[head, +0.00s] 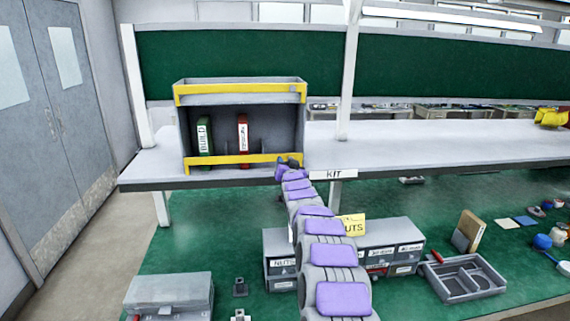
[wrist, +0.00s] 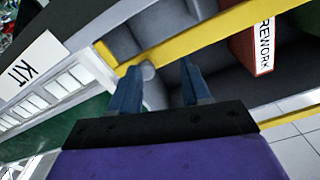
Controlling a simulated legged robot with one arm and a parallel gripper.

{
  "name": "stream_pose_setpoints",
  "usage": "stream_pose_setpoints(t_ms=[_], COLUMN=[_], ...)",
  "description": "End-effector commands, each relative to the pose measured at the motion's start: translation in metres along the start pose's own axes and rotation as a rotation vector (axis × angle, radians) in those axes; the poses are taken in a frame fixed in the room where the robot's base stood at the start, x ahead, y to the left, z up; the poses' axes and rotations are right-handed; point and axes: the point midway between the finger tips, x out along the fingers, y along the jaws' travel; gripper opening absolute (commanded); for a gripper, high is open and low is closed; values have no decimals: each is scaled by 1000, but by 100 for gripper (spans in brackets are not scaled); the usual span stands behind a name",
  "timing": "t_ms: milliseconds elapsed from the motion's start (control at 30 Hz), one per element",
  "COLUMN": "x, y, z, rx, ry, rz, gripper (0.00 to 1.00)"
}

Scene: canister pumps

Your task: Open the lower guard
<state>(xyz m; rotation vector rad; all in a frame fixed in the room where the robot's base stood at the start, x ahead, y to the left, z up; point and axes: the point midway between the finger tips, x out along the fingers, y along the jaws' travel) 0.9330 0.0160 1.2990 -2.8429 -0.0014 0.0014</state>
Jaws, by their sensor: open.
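The grey cabinet (head: 243,84) stands on the bench with an open front. The lower guard (head: 231,160) is a yellow bar across the bottom of its opening, and it lies across the front. It also shows in the wrist view as a slanting yellow bar (wrist: 225,27). My gripper (head: 290,161) is at the bar's right end, hiding part of it. In the wrist view my gripper (wrist: 160,82) is open, with two blue fingers apart. A small grey round knob (wrist: 148,72) shows between the fingertips, close to the left finger. I cannot tell whether they touch.
A green binder (head: 204,138) and a red binder (head: 243,133) stand inside the cabinet. A second yellow bar (head: 240,94) crosses its top. The KIT label (head: 333,174) is on the bench edge. Grey bins (head: 390,245) and a tray (head: 462,277) sit lower down. The bench right of the cabinet is mostly clear.

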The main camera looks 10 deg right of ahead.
Motion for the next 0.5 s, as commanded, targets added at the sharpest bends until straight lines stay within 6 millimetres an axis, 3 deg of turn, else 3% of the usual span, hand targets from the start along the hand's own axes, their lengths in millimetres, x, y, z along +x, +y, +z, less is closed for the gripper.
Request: stream_pose_setpoints(t_ms=[167, 500], x=[10, 13], y=[11, -5], z=[0, 3], rx=[7, -1], ry=[0, 0], rz=[7, 2], gripper=[50, 50])
